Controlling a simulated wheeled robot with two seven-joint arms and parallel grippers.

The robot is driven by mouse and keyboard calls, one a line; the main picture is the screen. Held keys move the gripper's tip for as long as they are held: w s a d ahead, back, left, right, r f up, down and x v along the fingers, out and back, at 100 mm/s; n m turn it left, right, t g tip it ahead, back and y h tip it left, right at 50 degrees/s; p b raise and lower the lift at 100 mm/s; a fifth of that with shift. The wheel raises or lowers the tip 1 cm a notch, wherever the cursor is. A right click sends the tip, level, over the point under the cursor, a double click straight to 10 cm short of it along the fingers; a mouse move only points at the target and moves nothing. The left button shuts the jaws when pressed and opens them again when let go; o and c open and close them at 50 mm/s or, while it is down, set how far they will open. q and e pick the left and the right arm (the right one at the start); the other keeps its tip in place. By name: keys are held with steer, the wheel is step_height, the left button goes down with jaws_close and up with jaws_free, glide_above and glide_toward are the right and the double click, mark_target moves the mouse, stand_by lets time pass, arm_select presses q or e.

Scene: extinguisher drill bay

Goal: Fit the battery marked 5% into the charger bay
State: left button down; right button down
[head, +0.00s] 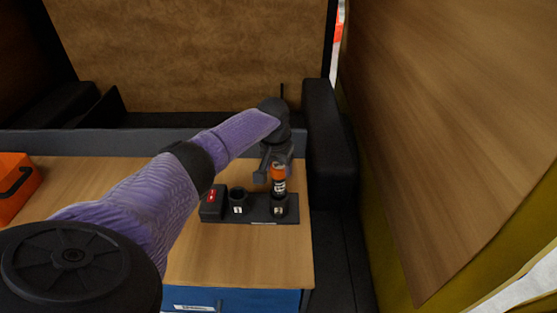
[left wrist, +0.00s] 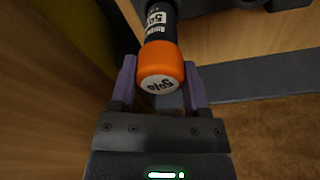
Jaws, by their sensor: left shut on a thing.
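The battery (head: 279,187) is black with an orange cap and stands upright at the right bay of the charger (head: 259,216). Whether its lower end is inside the bay or just above it I cannot tell. In the left wrist view the battery's cap (left wrist: 158,62) carries a white label that seems to read 5%. My left gripper (head: 270,172) is shut on the orange cap, with its purple fingers on either side in the left wrist view (left wrist: 160,85). The charger's left bay (head: 239,197) looks empty. My right gripper is not in view.
The charger has a block with a red light (head: 212,196) at its left end. An orange case (head: 15,185) lies on the wooden tabletop (head: 245,258) at far left. A black upholstered side (head: 324,130) and a wooden panel (head: 450,130) close off the right. The tabletop in front is clear.

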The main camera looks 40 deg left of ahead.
mark_target(278, 187)
arm_select(q)
steer(key=shift+f+b, duration=2.4)
steer(key=shift+f, duration=1.4)
jaws_free()
steer(key=r+p, duration=0.1)
steer(key=r, duration=0.2)
steer(key=s+r+p, duration=0.1)
steer(key=r, duration=0.2)
steer(key=r+p, duration=0.1)
steer(key=r, duration=0.2)
steer(key=shift+s+d+r+p, duration=0.15)
steer(key=shift+s+r+p, duration=0.05)
steer(key=shift+r+p, duration=0.1)
steer(key=shift+r, duration=0.15)
